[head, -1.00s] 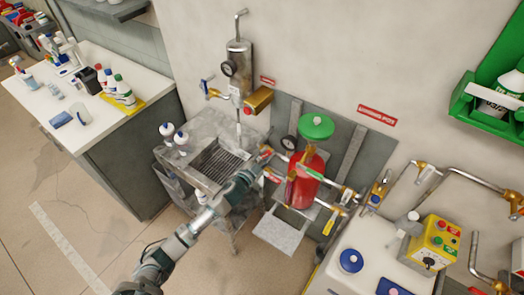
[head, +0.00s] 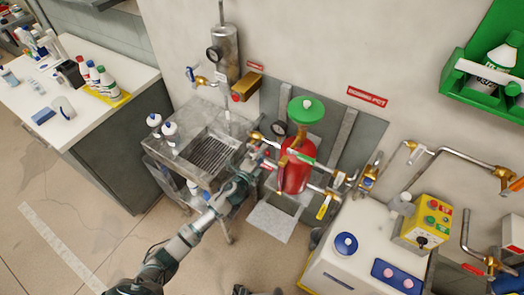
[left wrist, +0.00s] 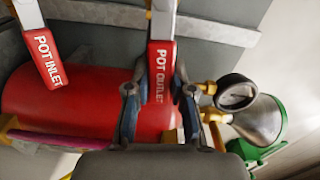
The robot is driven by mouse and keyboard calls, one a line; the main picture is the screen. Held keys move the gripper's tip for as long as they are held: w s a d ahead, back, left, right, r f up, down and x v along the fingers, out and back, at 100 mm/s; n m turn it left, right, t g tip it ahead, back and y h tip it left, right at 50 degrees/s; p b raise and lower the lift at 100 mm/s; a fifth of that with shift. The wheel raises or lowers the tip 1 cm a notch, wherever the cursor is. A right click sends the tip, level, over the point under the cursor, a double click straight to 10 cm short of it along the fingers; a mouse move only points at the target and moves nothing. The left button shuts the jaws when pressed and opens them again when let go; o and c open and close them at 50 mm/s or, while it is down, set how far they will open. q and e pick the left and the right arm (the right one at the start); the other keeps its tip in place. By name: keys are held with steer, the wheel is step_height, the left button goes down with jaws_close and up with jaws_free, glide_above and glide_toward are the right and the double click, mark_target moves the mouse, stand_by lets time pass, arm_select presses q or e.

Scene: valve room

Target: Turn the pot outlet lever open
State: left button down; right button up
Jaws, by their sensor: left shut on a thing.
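In the left wrist view the pot (left wrist: 75,103) lies across the picture. The pot outlet lever (left wrist: 160,72), with a red labelled sleeve, is between the fingers of my left gripper (left wrist: 159,100). The gripper is shut on it. In the head view my left gripper (head: 257,160) is at the pot's left side and hides most of the lever. The pot inlet lever (left wrist: 46,62) is to the left, apart from the fingers.
A pressure gauge (left wrist: 236,93) is close to the right finger. A green-handled lever (head: 301,157) and a yellow-handled lever (head: 323,206) are on the pot's pipework. A metal sink (head: 208,152) is to the left, and a white tank (head: 350,262) is at the lower right.

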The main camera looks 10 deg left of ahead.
arm_select(q)
steer(key=shift+w+f+m, duration=0.1)
steer(key=shift+f+m, duration=0.25)
steer(key=shift+m, duration=0.35)
arm_select(e)
steer(key=shift+w+a+r, duration=0.15)
steer(key=shift+w, duration=0.6)
arm_select(q)
steer(key=c, duration=1.1)
jaws_free()
steer(key=shift+f, duration=0.1)
steer(key=shift+o, duration=0.6)
steer(key=shift+w+d+f, duration=0.1)
steer(key=shift+w+f, duration=0.05)
steer(key=shift+w, duration=0.05)
steer(key=shift+s, duration=0.45)
steer(key=v, duration=1.1)
